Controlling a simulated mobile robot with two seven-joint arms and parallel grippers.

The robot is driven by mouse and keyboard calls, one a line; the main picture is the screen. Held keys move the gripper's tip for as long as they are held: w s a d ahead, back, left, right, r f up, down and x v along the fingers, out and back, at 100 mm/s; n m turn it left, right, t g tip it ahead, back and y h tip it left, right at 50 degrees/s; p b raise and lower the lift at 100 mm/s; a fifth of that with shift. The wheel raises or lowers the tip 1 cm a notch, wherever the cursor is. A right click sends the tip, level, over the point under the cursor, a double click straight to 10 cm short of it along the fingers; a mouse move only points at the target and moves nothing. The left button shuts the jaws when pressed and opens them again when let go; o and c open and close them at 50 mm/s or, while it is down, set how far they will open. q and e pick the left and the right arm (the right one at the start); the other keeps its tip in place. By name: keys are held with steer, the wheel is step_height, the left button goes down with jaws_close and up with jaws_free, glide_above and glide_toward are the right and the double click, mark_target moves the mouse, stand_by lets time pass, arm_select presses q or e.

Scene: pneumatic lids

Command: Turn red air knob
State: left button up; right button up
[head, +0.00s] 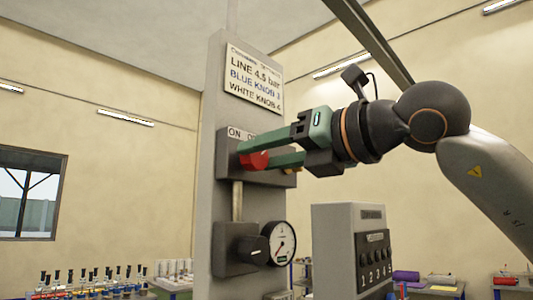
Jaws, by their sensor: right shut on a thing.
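The red air knob (256,162) sits on a dark valve box (232,172) high on a grey column, under an ON/OFF label (236,133). My right gripper (254,153) reaches in from the right with its green fingers on either side of the knob, shut on it. The fingers hide part of the knob and of the label. My left gripper is not in view.
Below the valve box are a black knob (259,249) and a round gauge (281,243). A sign (254,80) is fixed above. A grey box with numbered switches (350,245) stands at the lower right. Tables with bottles (100,287) and other items stand behind.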

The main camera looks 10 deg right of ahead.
jaws_close()
steer(key=shift+n, duration=0.3)
steer(key=n, duration=0.2)
steer(key=shift+n, duration=0.3)
steer(key=n, duration=0.3)
steer(key=shift+n, duration=0.4)
steer(key=n+p, duration=0.1)
steer(key=n, duration=0.4)
steer(key=shift+r, duration=0.1)
steer(key=n+p, duration=0.2)
steer(key=n, duration=0.3)
steer(key=shift+n, duration=0.4)
steer(key=o, duration=0.8)
jaws_free()
